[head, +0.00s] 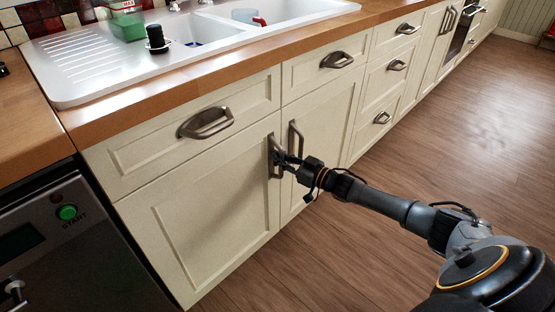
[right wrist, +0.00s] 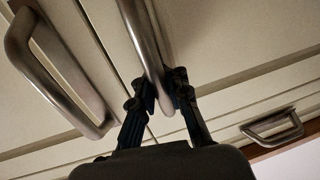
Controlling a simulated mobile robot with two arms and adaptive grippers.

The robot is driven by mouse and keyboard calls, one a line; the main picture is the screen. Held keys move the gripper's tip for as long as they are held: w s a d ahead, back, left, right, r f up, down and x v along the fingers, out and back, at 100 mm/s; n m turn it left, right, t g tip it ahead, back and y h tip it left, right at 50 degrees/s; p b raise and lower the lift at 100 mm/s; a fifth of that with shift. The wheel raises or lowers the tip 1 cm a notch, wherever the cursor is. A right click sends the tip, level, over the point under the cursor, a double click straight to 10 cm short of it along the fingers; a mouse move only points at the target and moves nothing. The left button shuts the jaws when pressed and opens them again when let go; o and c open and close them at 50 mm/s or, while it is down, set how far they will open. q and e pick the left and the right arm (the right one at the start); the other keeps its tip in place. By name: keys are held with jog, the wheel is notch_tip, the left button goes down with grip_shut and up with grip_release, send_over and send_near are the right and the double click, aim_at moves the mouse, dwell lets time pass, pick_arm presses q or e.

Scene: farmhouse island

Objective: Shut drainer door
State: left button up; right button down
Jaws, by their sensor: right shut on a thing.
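The drainer door (head: 205,215) is the cream cabinet door at the left, below the sink's ridged drainer. It looks flush or almost flush with the cabinet front; I cannot tell whether a small gap is left. Its upright metal handle (head: 272,160) is near its right edge. My right gripper (head: 287,163) is at this handle, coming from the right. In the right wrist view the fingers (right wrist: 160,95) are shut around the end of the handle bar (right wrist: 145,45). My left gripper is not in view.
The neighbouring door's handle (head: 295,140) stands close to the right of the gripper. A drawer with a cup handle (head: 205,122) is above the door. A dishwasher (head: 65,235) stands at the left. The wooden floor (head: 450,125) at the right is clear.

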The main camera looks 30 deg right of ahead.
jog(key=shift+d, duration=0.4)
jog(key=c, duration=1.3)
grip_release()
jog(key=shift+a, duration=0.1)
jog(key=v, duration=1.2)
jog(key=shift+s+a, duration=0.1)
